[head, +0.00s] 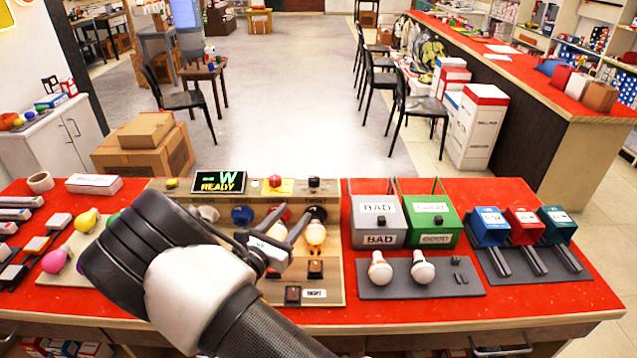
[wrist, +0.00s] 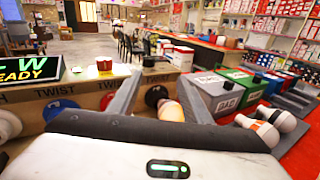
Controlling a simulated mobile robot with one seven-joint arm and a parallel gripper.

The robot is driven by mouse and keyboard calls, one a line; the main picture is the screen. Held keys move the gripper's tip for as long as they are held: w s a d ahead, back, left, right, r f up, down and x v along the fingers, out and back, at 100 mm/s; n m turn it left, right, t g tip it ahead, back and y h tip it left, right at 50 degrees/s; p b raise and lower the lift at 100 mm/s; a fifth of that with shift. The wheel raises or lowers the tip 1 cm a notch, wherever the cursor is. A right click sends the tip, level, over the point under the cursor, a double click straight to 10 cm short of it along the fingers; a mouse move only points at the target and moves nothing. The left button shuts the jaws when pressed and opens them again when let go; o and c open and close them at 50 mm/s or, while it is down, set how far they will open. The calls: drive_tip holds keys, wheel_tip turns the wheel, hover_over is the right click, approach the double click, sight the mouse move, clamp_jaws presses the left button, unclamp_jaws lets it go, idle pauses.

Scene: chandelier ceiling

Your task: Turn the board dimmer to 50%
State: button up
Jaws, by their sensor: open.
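The wooden board (head: 330,286) stands on the red-topped table, with a lit display (head: 219,182) reading "W READY" at its top left. A red knob or button (head: 275,181) and a black knob (head: 314,183) sit on its top edge; the black knob also shows in the wrist view (wrist: 149,62). I cannot tell which one is the dimmer. My gripper (head: 294,216) is open and empty in front of the board's right half, below these knobs. A warm-coloured bulb (head: 315,233) is at the black socket beside the fingers. The arm hides the board's lower left.
Grey (head: 377,221) and green (head: 430,221) boxes labelled BAD and GOOD stand right of the board, with two white bulbs (head: 423,268) in front. Blue, red and teal boxes stand further right. Coloured bulbs (head: 56,261) lie on a left tray. The table's front right is clear.

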sight(312, 183)
drive_tip(key=shift+n+t+y, duration=0.5)
drive_tip(key=shift+n+y, duration=0.1)
drive_tip(key=shift+n, duration=0.2)
drive_tip(key=x, duration=0.5)
drive_tip(key=a+x, duration=0.1)
drive_tip(key=x, duration=0.5)
drive_tip(key=f+x, duration=0.1)
drive_tip(key=x, duration=0.5)
drive_tip(key=shift+w+a+f, duration=0.1)
drive_tip(key=shift+w+a, duration=0.15)
drive_tip(key=shift+w, duration=0.05)
drive_tip(key=c, duration=1.1)
